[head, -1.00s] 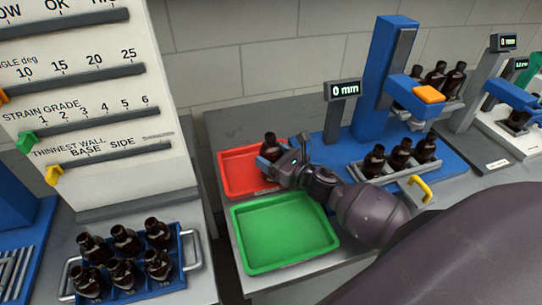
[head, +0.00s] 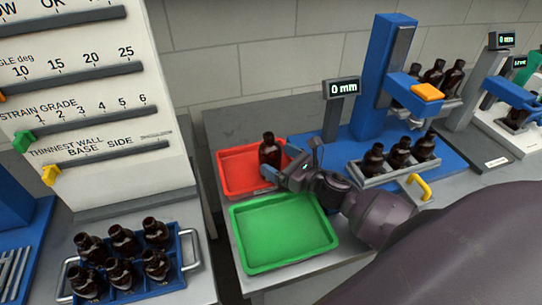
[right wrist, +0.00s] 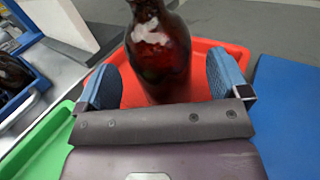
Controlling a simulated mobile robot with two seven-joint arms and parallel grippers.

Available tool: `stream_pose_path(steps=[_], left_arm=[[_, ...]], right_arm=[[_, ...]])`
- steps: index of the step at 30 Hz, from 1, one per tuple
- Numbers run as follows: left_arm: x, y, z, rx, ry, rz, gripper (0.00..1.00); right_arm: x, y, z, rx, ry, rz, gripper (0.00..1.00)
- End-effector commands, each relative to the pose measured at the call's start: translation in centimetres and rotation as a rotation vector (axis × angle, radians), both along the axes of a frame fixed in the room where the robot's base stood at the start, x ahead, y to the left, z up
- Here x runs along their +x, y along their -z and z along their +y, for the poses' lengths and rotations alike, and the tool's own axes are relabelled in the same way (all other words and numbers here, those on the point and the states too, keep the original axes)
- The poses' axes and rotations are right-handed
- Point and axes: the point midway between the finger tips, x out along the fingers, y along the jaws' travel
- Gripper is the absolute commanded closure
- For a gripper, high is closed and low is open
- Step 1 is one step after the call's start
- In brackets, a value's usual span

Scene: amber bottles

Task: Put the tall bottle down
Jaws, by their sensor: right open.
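The tall amber bottle (head: 269,151) stands upright in the red tray (head: 228,172) in the head view. In the right wrist view the bottle (right wrist: 158,55) stands between the two blue finger pads, with a gap on each side. My right gripper (head: 283,172) is open beside the bottle, on its near right side; it also shows in the right wrist view (right wrist: 160,85). The bottle's base is partly hidden by the gripper. My left gripper is not in view.
An empty green tray (head: 284,232) lies in front of the red tray. A blue gauge stand (head: 380,80) with a rack of bottles (head: 399,153) is at the right. A blue crate of several bottles (head: 185,262) stands at the left.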

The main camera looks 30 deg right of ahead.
Motion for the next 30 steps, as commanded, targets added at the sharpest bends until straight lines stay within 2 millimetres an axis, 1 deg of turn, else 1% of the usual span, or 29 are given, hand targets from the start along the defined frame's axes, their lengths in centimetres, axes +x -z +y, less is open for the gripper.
stream_pose_path(steps=[1, 6, 12, 15, 21, 30], left_arm=[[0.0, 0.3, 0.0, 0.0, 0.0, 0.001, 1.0], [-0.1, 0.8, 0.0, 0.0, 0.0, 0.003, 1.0], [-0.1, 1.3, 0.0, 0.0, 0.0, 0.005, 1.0], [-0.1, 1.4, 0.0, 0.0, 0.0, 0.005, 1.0], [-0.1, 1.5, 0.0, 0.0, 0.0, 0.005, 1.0], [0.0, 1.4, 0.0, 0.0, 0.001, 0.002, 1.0]], right_arm=[[-1.0, 0.2, -0.4, -0.001, 0.002, 0.002, 0.06], [-3.8, 0.2, -1.3, -0.001, 0.002, 0.002, 0.06], [-6.4, 0.2, -2.3, 0.0, 0.002, 0.001, 0.06], [-7.3, 0.1, -2.6, 0.0, 0.001, 0.0, 0.06], [-8.0, 0.0, -2.8, -0.001, 0.001, -0.001, 0.06], [-8.0, 0.0, -2.9, -0.001, 0.001, -0.001, 0.06]])
